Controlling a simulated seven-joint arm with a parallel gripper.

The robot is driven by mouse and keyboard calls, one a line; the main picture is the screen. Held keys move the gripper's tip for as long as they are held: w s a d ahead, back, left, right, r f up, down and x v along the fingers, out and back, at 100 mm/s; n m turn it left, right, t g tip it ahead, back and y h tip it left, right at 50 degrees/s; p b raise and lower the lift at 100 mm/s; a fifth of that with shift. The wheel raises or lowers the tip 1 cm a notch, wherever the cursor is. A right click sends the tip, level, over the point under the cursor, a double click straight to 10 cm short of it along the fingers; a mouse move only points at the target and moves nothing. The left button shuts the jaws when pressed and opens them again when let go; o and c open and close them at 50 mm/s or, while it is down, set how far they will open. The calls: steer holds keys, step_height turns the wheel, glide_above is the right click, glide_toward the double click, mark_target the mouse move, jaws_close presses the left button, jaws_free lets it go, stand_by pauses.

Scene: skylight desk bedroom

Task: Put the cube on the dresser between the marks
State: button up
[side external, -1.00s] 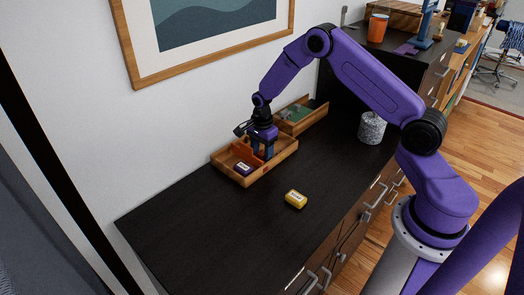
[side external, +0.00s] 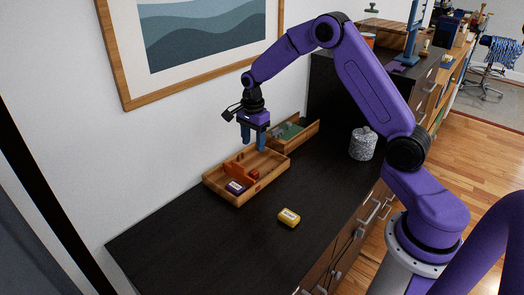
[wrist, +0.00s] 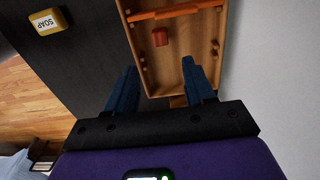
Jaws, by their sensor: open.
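A small red cube (side external: 254,174) lies in a wooden tray (side external: 239,199) on the dark dresser top (side external: 190,235). It also shows in the wrist view (wrist: 160,37), on the tray floor beside an orange divider (wrist: 163,13). Small orange marks (wrist: 215,47) show on one tray wall in the wrist view. My gripper (side external: 254,146) is open and empty above the tray's far end, fingers pointing down. In the wrist view its fingertips (wrist: 159,67) are apart, with the cube beyond them and not between them.
A yellow soap box (side external: 289,217) lies in front of the tray. A second wooden tray (side external: 309,132) stands behind, against the wall. A speckled grey jar (side external: 363,145) stands right. The near dresser top is clear.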

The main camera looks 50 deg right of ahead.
steer(key=s+a+r+n, duration=0.4)
steer(key=s+a+n, duration=0.3)
steer(key=s, duration=0.1)
steer(key=s+a+r+n, duration=0.5)
steer(key=s+a+n, duration=0.1)
steer(key=s, duration=0.1)
steer(key=s+d+r+n, duration=0.1)
steer(key=s+n, duration=1.6)
steer(key=s, duration=0.5)
steer(key=shift+d+r+n, duration=0.3)
steer(key=shift+d+r, duration=0.05)
